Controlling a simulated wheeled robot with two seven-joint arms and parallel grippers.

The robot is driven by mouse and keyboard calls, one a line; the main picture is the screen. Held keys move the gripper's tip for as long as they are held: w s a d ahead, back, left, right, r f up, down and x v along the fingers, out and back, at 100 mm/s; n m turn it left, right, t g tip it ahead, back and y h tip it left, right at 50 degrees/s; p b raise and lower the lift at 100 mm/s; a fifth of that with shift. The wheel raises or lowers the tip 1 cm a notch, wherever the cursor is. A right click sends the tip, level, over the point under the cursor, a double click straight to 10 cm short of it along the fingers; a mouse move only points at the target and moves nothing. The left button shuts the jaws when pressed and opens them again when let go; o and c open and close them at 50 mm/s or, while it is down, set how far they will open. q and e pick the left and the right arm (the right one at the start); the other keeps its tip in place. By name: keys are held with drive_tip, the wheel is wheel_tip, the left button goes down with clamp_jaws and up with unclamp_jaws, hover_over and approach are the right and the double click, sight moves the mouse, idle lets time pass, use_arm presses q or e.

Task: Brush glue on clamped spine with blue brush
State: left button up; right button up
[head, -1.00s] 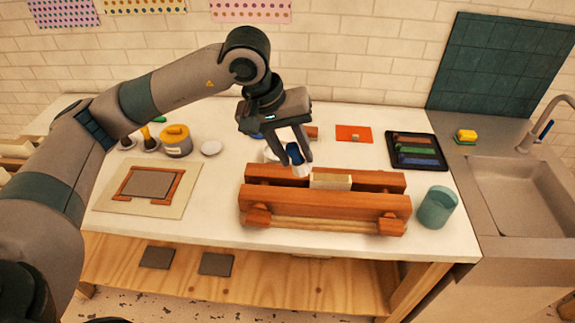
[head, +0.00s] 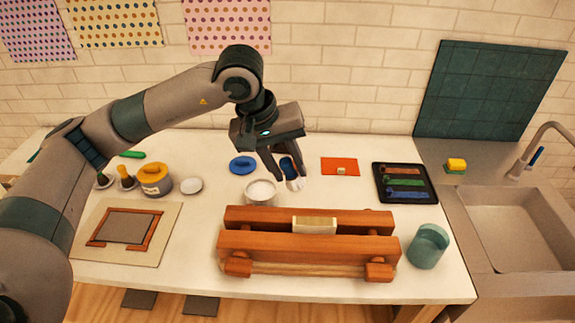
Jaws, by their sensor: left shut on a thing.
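My left gripper (head: 285,176) is shut on the blue brush (head: 289,168), whose pale tip points down. It holds the brush behind the wooden press, just right of the open glue pot (head: 261,194), which has white contents. Whether the tip touches anything is unclear. The pale book block (head: 314,225) is clamped, spine up, between the reddish wooden beams of the press (head: 262,242). My right gripper is not in view.
A blue lid (head: 242,165) lies behind the pot. An orange card (head: 340,167) and a black tray (head: 404,167) lie at back right. A teal cup (head: 428,246) stands right of the press.

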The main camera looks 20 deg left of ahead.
sight(284, 179)
use_arm(q)
drive_tip(key=shift+f, duration=1.05)
drive_tip(key=shift+f+b, duration=0.3)
drive_tip(key=shift+f, duration=0.95)
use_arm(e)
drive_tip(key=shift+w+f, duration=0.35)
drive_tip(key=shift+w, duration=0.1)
use_arm(q)
drive_tip(key=shift+s+f, duration=0.1)
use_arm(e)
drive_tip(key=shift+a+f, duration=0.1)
